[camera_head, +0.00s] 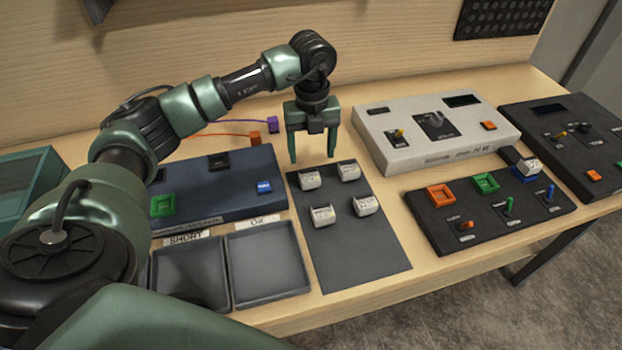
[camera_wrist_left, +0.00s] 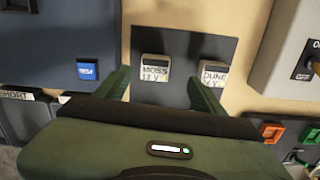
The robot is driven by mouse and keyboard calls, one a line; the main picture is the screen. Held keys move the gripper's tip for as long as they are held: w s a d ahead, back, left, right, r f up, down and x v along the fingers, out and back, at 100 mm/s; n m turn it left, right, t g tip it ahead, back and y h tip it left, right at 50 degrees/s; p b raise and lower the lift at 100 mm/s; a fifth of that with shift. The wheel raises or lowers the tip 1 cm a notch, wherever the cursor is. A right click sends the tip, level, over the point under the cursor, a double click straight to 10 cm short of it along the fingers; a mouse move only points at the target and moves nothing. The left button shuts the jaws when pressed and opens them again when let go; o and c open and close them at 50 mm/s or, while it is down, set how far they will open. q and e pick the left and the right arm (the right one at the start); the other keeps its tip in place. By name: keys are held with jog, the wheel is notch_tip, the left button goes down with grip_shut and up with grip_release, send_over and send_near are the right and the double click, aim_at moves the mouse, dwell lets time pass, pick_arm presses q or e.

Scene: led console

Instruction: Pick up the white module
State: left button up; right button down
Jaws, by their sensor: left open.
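Several white modules sit on a dark mat (camera_head: 357,262) in two rows: back left (camera_head: 309,179), back right (camera_head: 348,171), front left (camera_head: 322,215) and front right (camera_head: 366,205). My left gripper (camera_head: 312,158) is open and empty, pointing down at the mat's back edge. In the left wrist view, a module labelled MOSS (camera_wrist_left: 155,69) shows between the open fingers, and one labelled DUNE (camera_wrist_left: 214,74) lies by the right finger. Another white-topped module (camera_head: 530,165) is at the blue socket of the black console. My right gripper is not in view.
Left of the mat are a dark blue box (camera_head: 235,207) and two trays, labelled SHORT (camera_head: 190,298) and OK (camera_head: 268,292). A light grey instrument (camera_head: 440,160) and a black console (camera_head: 470,239) stand to the right. Orange and purple connectors (camera_head: 272,125) lie behind.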

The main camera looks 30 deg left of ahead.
aim_at(309, 173)
pick_arm(q)
jog(key=shift+a+f+n, duration=0.15)
jog(key=shift+n, duration=0.15)
jog(key=shift+f, duration=0.25)
jog(key=f+p, duration=0.1)
jog(key=f, duration=0.1)
jog(key=f+p, duration=0.1)
jog(key=f, duration=0.1)
jog(key=f+p, duration=0.1)
jog(key=f, duration=0.1)
jog(key=shift+s+a+f, duration=0.1)
jog(key=shift+s+f, duration=0.05)
jog(key=shift+s, duration=0.2)
jog(key=shift+f, duration=0.45)
jog(key=c, duration=1.5)
jog(key=shift+w+r, duration=0.1)
